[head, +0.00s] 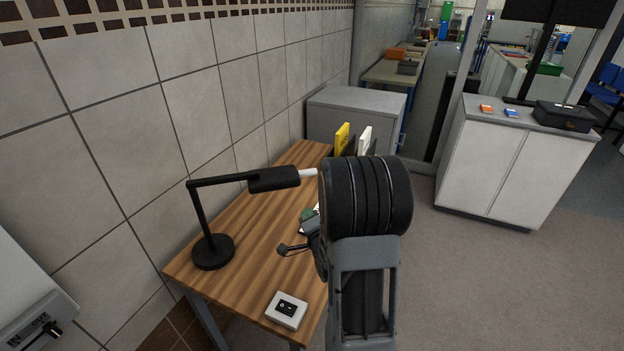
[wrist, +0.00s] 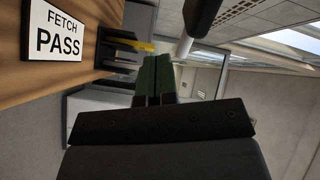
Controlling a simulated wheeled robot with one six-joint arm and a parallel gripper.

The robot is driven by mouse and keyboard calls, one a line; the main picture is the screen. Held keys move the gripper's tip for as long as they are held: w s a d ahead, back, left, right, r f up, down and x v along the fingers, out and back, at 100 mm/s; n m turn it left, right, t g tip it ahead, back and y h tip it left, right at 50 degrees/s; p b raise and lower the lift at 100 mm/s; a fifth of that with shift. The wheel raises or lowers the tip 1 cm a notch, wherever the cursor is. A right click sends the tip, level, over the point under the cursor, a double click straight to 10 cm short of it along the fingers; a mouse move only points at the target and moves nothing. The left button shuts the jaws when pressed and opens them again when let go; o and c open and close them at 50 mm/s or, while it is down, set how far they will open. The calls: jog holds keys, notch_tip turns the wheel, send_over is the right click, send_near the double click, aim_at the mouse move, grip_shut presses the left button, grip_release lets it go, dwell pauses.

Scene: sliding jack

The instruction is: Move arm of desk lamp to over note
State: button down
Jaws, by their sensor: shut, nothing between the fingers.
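The black desk lamp stands on the wooden desk, its round base (head: 213,252) at the left and its arm (head: 222,180) reaching right. The lamp head (head: 274,179) ends in a pale tip (head: 308,173), close to my arm in the picture. In the wrist view the pale tip (wrist: 184,47) hangs above my fingers, apart from them as far as I can tell. The note (wrist: 60,33), a white card reading "FETCH PASS", lies on the desk; my arm mostly hides it in the head view. My gripper (wrist: 153,62) has green fingers, shut and empty, beside the note.
A white switch box (head: 287,310) sits at the desk's near edge. A yellow book (head: 342,138) and a white one (head: 364,140) stand at the far end. A tiled wall borders the left. A white cabinet (head: 510,165) stands right, with open floor before it.

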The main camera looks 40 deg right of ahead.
jog(key=s+d+m+t+h, duration=0.2)
jog(key=s+m, duration=0.1)
jog(key=m, duration=0.1)
jog(key=t+p, duration=0.1)
jog(key=p, duration=0.5)
send_near(309, 175)
jog(key=shift+m, duration=0.4)
jog(key=x, duration=0.7)
jog(key=shift+w+d, duration=0.15)
